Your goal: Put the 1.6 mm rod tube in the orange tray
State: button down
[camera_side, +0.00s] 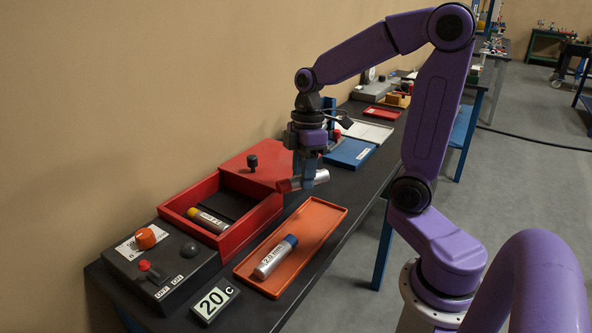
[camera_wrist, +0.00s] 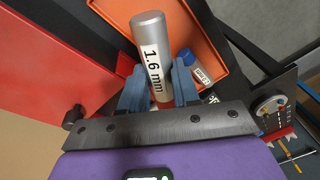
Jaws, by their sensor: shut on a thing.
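My gripper (camera_side: 308,178) is shut on a silver tube (camera_side: 321,177) with a red end. In the wrist view the tube (camera_wrist: 152,50) reads "1.6 mm" and sits between my blue fingers (camera_wrist: 158,88). It is held roughly level, in the air near the far end of the orange tray (camera_side: 312,222); its exact height is unclear. The tray also shows behind the tube in the wrist view (camera_wrist: 215,50). A silver tube with a blue cap (camera_side: 273,258), its label seemingly 2.0 mm, lies in the tray's near part. The tray's far part is bare.
An open red box (camera_side: 236,236) left of the tray holds a yellow-capped tube (camera_side: 208,220). Its red lid (camera_side: 262,160) with a black knob lies behind. A dark control box (camera_side: 160,262) and a "20 C" display (camera_side: 214,301) stand in front. A blue tray (camera_side: 351,153) lies farther back.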

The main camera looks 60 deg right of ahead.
jog(key=n, duration=0.1)
jog(key=s+d+f+n+g, duration=0.1)
jog(key=n, duration=0.3)
jog(key=shift+s+d+f, duration=0.2)
jog(key=shift+d+f, duration=0.05)
jog(key=shift+d, duration=0.15)
jog(key=shift+s+d+f+n+g+h, duration=0.1)
jog(key=shift+f+n+g+h, duration=0.15)
jog(key=shift+n, duration=0.25)
send_over(314, 223)
jog(key=shift+w+d+f, duration=0.1)
jog(key=shift+w+f, duration=0.05)
jog(key=shift+f, duration=0.95)
jog(key=shift+w+d+f, duration=0.1)
jog(key=shift+w+f, duration=0.05)
jog(key=shift+f, duration=0.95)
jog(key=shift+f, duration=0.3)
jog(key=shift+x, duration=1.1)
jog(key=shift+w+d+f, duration=0.15)
jog(key=shift+w+f, duration=0.05)
jog(key=shift+f, duration=0.5)
jog(key=c, duration=0.8)
grip_release()
jog(key=shift+o, duration=0.2)
